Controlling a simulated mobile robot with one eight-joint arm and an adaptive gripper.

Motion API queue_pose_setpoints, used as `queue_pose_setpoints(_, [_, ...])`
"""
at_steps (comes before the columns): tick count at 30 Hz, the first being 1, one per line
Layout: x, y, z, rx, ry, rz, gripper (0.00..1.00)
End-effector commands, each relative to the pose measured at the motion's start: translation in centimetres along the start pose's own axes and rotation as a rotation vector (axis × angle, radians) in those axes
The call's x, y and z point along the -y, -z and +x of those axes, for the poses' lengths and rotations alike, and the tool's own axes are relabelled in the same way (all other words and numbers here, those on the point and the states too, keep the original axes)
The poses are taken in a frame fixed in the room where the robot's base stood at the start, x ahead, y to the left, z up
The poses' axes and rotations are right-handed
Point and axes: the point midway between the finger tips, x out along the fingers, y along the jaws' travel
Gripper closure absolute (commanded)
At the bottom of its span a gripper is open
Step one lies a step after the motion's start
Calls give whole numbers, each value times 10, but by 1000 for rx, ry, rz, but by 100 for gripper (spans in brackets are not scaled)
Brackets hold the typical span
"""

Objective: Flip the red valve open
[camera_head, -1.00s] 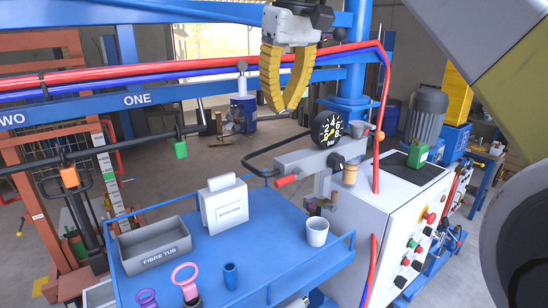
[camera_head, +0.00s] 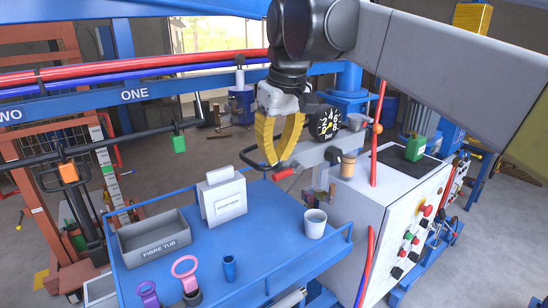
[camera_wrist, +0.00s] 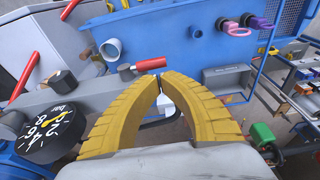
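My gripper (camera_head: 276,164) has two curved yellow fingers hanging down close to the lever's left end. In the wrist view the fingertips (camera_wrist: 160,76) come together with nothing seen between them. Whether a fingertip touches the lever cannot be told.
The pressure gauge (camera_head: 325,123) and grey bar stand beside my gripper. A black bent rod (camera_head: 249,158) runs behind it. Below are a white cup (camera_head: 315,223), a white box (camera_head: 222,197) and a grey fibre tub (camera_head: 153,240) on the blue cart (camera_head: 262,245). A red pipe (camera_head: 375,135) rises at the right.

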Motion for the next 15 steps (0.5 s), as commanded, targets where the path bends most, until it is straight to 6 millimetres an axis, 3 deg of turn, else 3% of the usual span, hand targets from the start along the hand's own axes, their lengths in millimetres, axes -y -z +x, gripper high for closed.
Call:
queue_pose_setpoints(6, [0,-6,13,0,0,0,100])
queue_pose_setpoints(15, [0,-6,14,0,0,0,100])
